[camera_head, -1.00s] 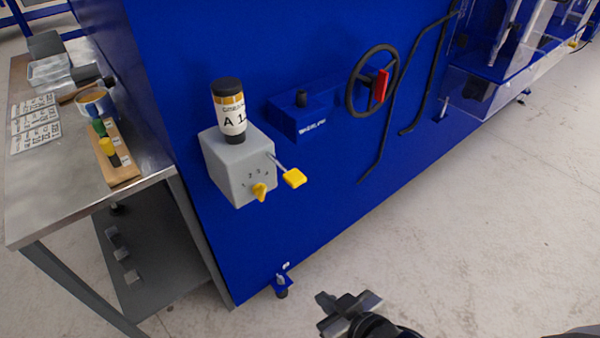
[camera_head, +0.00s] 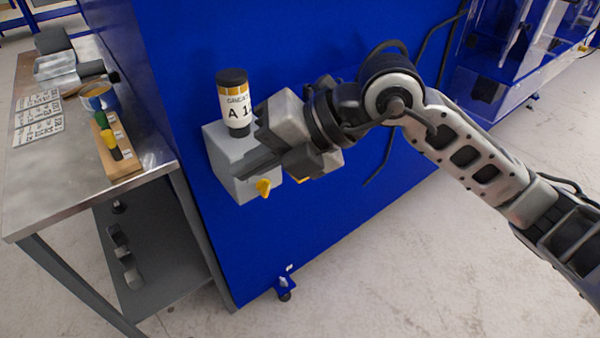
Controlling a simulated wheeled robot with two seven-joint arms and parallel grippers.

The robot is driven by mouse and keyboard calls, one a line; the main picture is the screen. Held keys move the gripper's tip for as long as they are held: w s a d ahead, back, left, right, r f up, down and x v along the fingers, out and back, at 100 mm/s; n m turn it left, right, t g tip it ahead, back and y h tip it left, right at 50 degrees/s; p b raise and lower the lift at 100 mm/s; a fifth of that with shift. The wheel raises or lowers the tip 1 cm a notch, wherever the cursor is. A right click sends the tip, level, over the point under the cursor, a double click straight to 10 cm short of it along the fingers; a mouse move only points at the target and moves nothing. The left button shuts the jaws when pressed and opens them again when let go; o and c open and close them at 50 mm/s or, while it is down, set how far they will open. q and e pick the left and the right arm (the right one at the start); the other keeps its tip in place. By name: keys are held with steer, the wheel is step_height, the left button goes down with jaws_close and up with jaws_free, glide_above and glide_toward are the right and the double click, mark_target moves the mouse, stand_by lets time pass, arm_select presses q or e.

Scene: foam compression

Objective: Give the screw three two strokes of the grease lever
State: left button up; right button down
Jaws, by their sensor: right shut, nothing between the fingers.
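The grey grease box (camera_head: 222,180) is mounted on the blue machine side, with a cartridge (camera_head: 233,103) standing upright on top, labelled "A 1" with the rest cut off. A yellow selector knob (camera_head: 263,187) sticks out of the box's front. The grease lever is mostly hidden behind my right gripper; a small bit of its yellow handle (camera_head: 303,181) shows below the gripper. My right gripper (camera_head: 243,166) is shut and empty, its fingers in front of the box, above the knob. I cannot tell whether it touches the box or lever. My left gripper is not in view.
A metal bench (camera_head: 60,195) stands at left with sheets, a tin (camera_head: 99,97) and a wooden block (camera_head: 119,160) carrying coloured pegs. My right arm covers the handwheel area. Bare floor (camera_head: 400,290) lies below.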

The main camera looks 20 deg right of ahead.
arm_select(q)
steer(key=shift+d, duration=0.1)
arm_select(e)
steer(key=w+d+r+m+t+h, duration=0.2)
steer(key=w+d+h, duration=0.4)
steer(key=d, duration=0.3)
steer(key=r+t, duration=0.1)
steer(key=t, duration=0.1)
steer(key=shift+r+m+t, duration=0.2)
steer(key=shift+m+t, duration=0.1)
steer(key=shift+d, duration=0.1)
